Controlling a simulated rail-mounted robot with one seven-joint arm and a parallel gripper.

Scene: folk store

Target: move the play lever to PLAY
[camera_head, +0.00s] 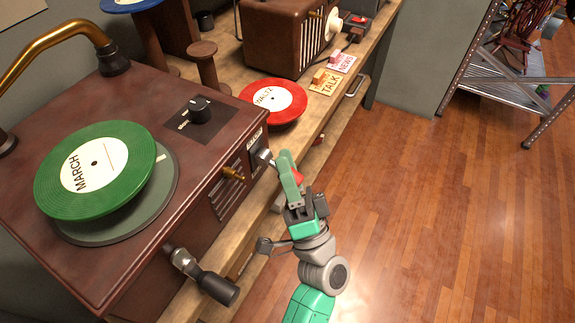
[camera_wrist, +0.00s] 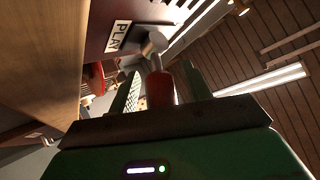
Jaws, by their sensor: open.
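The play lever shows in the wrist view as a metal pivot (camera_wrist: 152,44) with a red handle (camera_wrist: 160,92). Its metal end (camera_head: 265,157) shows on the front of the brown record player (camera_head: 150,95) in the head view. A white PLAY label (camera_wrist: 118,36) sits beside the pivot. My gripper (camera_head: 287,166) is open at the player's front. Its two fingers stand on either side of the red handle in the wrist view. I cannot tell whether either finger touches it. The fingers partly hide the handle in the head view.
A green MARCH record (camera_head: 110,185) lies on the turntable. A crank (camera_head: 205,280) sticks out from the player's front, left of my arm. A red WALTZ record (camera_head: 285,108), TALK card (camera_head: 325,82) and NEWS card (camera_head: 342,62) lie on the bench.

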